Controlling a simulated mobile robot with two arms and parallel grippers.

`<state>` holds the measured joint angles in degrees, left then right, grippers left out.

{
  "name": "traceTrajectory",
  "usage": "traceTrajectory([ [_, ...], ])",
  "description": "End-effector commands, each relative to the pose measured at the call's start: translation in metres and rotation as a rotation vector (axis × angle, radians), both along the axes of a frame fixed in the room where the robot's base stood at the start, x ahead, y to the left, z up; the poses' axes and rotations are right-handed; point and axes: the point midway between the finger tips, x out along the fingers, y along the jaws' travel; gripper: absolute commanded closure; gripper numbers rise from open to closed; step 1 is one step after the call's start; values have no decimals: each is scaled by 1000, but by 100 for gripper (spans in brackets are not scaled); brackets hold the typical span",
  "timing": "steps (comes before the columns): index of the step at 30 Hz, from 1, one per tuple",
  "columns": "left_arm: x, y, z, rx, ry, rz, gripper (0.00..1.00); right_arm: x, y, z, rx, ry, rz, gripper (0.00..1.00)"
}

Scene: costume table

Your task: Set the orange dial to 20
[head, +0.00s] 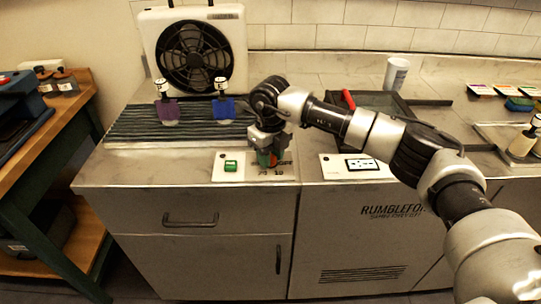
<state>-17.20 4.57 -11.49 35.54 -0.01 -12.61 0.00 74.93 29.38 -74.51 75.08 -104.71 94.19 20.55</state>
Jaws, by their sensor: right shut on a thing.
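The orange dial (263,158) sits on a white control panel at the front edge of the metal counter. Only a small orange part shows beneath my right gripper (267,153). My right gripper comes down from above and is shut on the dial. Markings beside it (284,163) read like OFF, with small numbers below; the dial's pointer is hidden, so its setting cannot be read. My left gripper is not in view.
A green switch (231,166) is left of the dial. A fan (194,57) stands behind a striped mat (135,125) with purple (167,110) and blue (223,107) pieces. A white cup (396,74) stands at the back. A dark tray (385,101) lies behind my right arm.

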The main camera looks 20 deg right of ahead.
Motion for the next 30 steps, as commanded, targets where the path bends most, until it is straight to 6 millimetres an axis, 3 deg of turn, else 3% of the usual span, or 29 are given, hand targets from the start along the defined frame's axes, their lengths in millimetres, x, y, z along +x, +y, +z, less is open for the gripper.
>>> traceTrajectory([
  [15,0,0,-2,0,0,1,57,1,0,2,2,-6,-350,90],
  [30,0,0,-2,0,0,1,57,2,0,3,3,-7,-420,90],
])
